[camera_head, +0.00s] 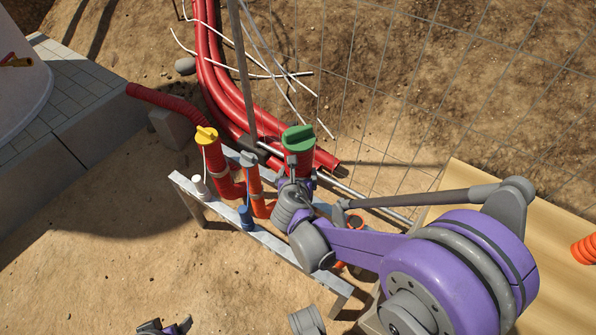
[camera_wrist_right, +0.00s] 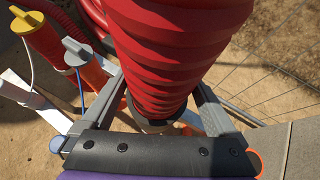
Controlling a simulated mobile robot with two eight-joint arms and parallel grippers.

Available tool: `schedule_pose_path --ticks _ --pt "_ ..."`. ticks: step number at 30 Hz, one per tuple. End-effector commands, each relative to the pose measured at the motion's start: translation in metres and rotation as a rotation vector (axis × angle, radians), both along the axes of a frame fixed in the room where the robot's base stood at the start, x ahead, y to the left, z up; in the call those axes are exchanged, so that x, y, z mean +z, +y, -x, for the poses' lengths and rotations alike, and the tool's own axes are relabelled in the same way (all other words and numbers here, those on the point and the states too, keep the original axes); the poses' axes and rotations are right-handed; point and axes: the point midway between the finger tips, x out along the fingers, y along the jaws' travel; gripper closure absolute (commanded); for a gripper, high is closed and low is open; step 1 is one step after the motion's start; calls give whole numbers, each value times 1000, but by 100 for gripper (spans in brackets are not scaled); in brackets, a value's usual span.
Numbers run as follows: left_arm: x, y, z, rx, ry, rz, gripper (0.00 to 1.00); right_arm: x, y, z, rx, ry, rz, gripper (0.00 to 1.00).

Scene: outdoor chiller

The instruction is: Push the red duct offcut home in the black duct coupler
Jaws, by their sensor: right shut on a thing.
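The red duct offcut (camera_head: 299,160) stands roughly upright with a green cap (camera_head: 298,138) on top. In the right wrist view the ribbed red offcut (camera_wrist_right: 180,45) fills the space between the fingers. My right gripper (camera_head: 295,186) is shut on it below the cap; its fingers show on both sides in the wrist view (camera_wrist_right: 160,108). A dark rim (camera_wrist_right: 155,125) at the offcut's lower end may be the black duct coupler, mostly hidden by the gripper. I cannot tell how deep the offcut sits. My left gripper (camera_head: 166,328) is partly cut off at the bottom edge.
A grey metal frame (camera_head: 190,186) carries a yellow-capped red duct (camera_head: 216,160) and a grey-capped orange duct (camera_head: 254,180), close left of the offcut. Red pipes (camera_head: 215,65) and wire mesh lie behind. A wooden board (camera_head: 470,185) is at right. Bare ground is free at front left.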

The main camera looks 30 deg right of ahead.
Motion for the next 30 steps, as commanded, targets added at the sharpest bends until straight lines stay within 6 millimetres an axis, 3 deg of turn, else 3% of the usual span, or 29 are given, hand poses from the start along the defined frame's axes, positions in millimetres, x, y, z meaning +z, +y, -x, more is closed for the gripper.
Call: schedule_pose_path --ticks 28,29,30 --pt "-21 0 -3 0 4 0 26 -24 0 0 1 0 1 100" --pt "-21 0 -3 0 4 0 26 -24 0 0 1 0 1 3" --pt "-21 0 -3 0 4 0 26 -24 0 0 1 0 1 0"
